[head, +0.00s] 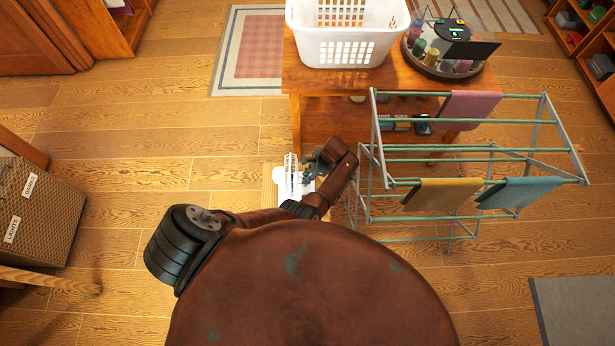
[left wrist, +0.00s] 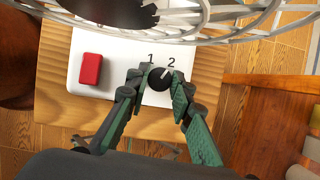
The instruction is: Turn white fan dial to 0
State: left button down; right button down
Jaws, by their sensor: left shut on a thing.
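The white fan (head: 291,182) stands low in the middle of the head view, left of the drying rack; my left gripper (head: 314,166) is at its right side. In the left wrist view, the fan's white base (left wrist: 112,62) carries a red switch (left wrist: 90,69) and a black dial (left wrist: 159,79). The numbers 1 and 2 are printed above the dial, and its white mark points up and right, toward the 2. The green-padded fingers of my left gripper (left wrist: 159,84) are shut on the dial from both sides. A 0 cannot be seen. My right gripper is out of view.
The fan's wire grille (left wrist: 230,25) hangs just above the dial. A wooden table (head: 335,88) with a white basket (head: 345,48) stands behind the fan. A drying rack (head: 470,148) with cloths is to the right. Open floor (head: 130,140) lies to the left.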

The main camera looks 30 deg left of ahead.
pick_arm(q)
jog(key=n, duration=0.1)
jog(key=n+g+h, duration=0.1)
jog(key=n, duration=0.1)
jog(key=n+b, duration=0.1)
jog(key=n, duration=0.1)
jog(key=shift+w+a+g, duration=0.15)
jog(key=shift+w+g, duration=0.1)
jog(key=shift+g, duration=0.05)
jog(key=n+h, duration=0.1)
jog(key=n, duration=0.1)
jog(key=n+h, duration=0.1)
jog(key=n, duration=0.2)
jog(key=shift+g+b, duration=0.4)
jog(key=shift+n, duration=0.3)
jog(key=c, duration=1.7)
grip_release()
jog(key=v, duration=1.2)
jog(key=shift+a, duration=0.2)
